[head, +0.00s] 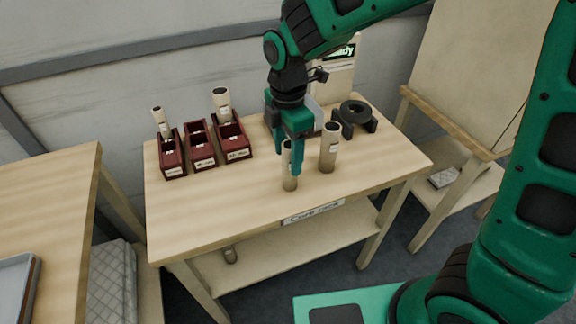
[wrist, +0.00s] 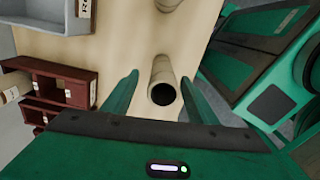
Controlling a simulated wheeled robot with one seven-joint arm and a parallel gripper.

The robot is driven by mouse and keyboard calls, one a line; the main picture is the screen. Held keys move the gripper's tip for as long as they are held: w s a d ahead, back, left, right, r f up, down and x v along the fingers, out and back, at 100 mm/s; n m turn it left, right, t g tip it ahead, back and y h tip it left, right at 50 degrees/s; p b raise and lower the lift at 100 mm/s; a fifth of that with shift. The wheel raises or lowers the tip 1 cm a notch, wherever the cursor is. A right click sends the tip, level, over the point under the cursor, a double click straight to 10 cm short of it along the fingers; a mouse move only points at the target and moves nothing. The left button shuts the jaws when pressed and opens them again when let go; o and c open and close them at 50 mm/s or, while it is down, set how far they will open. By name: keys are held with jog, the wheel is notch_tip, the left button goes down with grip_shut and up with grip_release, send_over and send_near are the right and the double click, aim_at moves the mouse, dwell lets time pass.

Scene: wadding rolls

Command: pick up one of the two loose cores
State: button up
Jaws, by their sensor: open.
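Two loose tan cores stand upright on the table (head: 225,217). The left core (head: 288,183) is partly covered by my gripper (head: 297,170) in the head view; the right core (head: 329,150) stands clear beside it. In the wrist view my gripper (wrist: 160,78) is open, with one green finger on each side of a core (wrist: 161,72) whose dark hollow end faces the camera. I see no contact between fingers and core. The other core (wrist: 168,4) is cut off at the top edge of the wrist view.
Three dark red bins (head: 205,163) stand at the table's left, with cores (head: 222,102) upright in the outer two. A dark ring-shaped holder (head: 354,114) stands at the back right. The table's front left is clear.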

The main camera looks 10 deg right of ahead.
aim_at(289, 182)
jog(key=shift+s+d+f, duration=0.1)
jog(key=shift+f, duration=1.25)
jog(key=shift+d+f, duration=0.1)
jog(key=shift+f, duration=1.25)
jog(key=shift+c, duration=0.4)
jog(key=c, duration=1)
jog(key=shift+r, duration=0.1)
jog(key=shift+c, duration=0.2)
